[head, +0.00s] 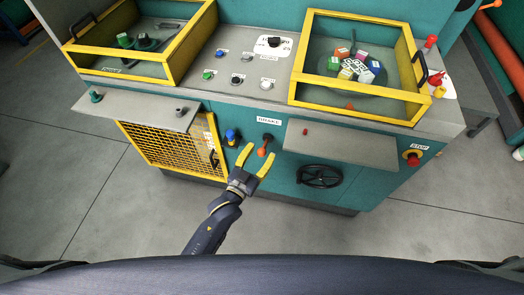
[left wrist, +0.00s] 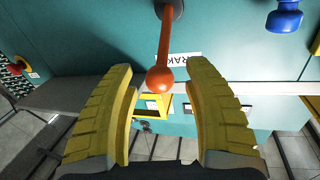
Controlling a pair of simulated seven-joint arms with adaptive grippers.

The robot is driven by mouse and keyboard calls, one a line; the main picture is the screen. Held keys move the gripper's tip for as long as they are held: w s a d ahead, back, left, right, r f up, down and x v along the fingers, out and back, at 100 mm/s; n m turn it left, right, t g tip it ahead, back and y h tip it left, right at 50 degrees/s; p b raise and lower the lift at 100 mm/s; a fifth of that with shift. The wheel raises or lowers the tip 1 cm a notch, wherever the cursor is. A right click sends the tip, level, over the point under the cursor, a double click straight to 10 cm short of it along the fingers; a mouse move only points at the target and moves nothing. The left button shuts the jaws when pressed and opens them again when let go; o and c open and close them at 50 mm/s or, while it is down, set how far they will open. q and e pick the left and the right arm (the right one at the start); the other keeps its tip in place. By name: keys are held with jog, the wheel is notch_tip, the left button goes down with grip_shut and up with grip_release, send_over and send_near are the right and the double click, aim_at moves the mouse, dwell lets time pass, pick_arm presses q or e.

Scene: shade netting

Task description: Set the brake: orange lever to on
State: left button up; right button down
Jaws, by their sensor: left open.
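The orange brake lever (head: 263,151) sticks out of the teal machine front, just under the white BRAKE label (head: 269,121). In the left wrist view the lever (left wrist: 165,45) shows as an orange rod with a round ball end, rising from a dark round base. The label (left wrist: 186,60) is partly hidden behind the rod there. My left gripper (head: 257,155) is open, with its yellow fingers on either side of the ball. In the left wrist view the gripper (left wrist: 159,76) shows a gap between each finger and the ball. My right gripper is not in view.
A blue knob (head: 232,137) sits left of the lever, beside the yellow mesh guard (head: 172,149). A black handwheel (head: 320,176) is at lower right, below a grey shelf (head: 340,144). A red stop button (head: 412,157) is farther right. The floor in front is clear.

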pick_arm(q)
jog(key=v, duration=1)
jog(key=shift+s+a, duration=0.2)
jog(key=shift+s, duration=0.15)
jog(key=shift+f, duration=0.1)
jog(key=s+a+f+g+y, duration=0.2)
jog(key=s+a+f, duration=0.2)
jog(key=f, duration=0.8)
jog(key=s+a+f+n+g+y, duration=0.1)
jog(key=s+a+f+g+y, duration=0.2)
jog(key=f, duration=0.9)
jog(key=s+a+f+g+y, duration=0.15)
jog(key=s+a+f, duration=0.35)
jog(key=f, duration=0.7)
jog(key=s+a+f+g, duration=0.2)
jog(key=s+f, duration=0.3)
jog(key=s, duration=0.3)
jog(key=s+a+f+n+g+y, duration=0.1)
jog(key=s+a+f+g, duration=0.2)
jog(key=s, duration=0.6)
jog(key=s+a+f+n+g+y, duration=0.1)
jog(key=s+a+f+g, duration=0.2)
jog(key=s+f, duration=0.5)
jog(key=shift+s, duration=0.3)
